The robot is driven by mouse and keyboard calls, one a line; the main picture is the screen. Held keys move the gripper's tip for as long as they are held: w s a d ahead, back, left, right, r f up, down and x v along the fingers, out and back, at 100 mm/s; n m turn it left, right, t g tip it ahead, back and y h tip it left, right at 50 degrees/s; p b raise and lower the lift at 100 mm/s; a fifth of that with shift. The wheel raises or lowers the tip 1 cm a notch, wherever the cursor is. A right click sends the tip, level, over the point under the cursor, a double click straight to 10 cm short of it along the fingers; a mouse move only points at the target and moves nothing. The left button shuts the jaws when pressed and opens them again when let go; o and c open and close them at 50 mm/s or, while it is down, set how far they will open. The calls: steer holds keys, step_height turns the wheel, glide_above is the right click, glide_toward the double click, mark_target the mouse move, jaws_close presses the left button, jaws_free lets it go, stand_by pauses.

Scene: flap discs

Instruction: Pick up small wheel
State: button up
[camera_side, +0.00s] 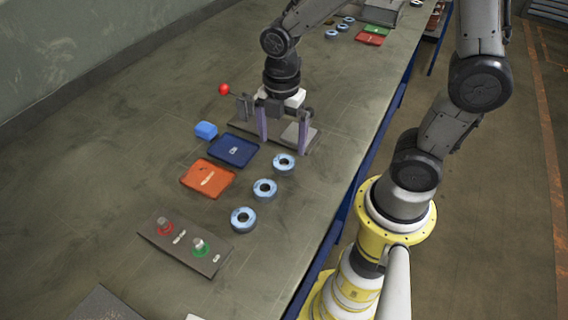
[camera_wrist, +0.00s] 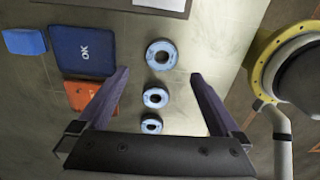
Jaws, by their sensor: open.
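Three blue-grey ring-shaped wheels lie flat in a row on the table. In the side view they are a far wheel (camera_side: 273,162), a middle wheel (camera_side: 256,188) and a near wheel (camera_side: 234,218). The wrist view shows the same row, from the top wheel (camera_wrist: 149,54) through the middle one (camera_wrist: 146,97) to the bottom one (camera_wrist: 143,126). I cannot tell clearly which is smallest. My gripper (camera_side: 282,143) is open and empty above the table, near the far wheel. In the wrist view, its fingers (camera_wrist: 160,73) stand wide apart on either side of the row, touching none.
Left of the wheels lie a blue "OK" tray (camera_side: 233,150), an orange tray (camera_side: 208,178) and a blue block (camera_side: 206,130). A button panel (camera_side: 185,243) lies nearer the side camera. A red ball-topped lever (camera_side: 224,89) stands near my gripper. The table's edge is right of the wheels.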

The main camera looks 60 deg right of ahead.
mark_target(284, 157)
steer(key=shift+s+d+f, duration=0.1)
steer(key=shift+f, duration=1.6)
steer(key=shift+d+f, duration=0.1)
steer(key=shift+f, duration=1.55)
steer(key=shift+c, duration=0.3)
steer(key=c, duration=1.4)
steer(key=shift+r, duration=0.1)
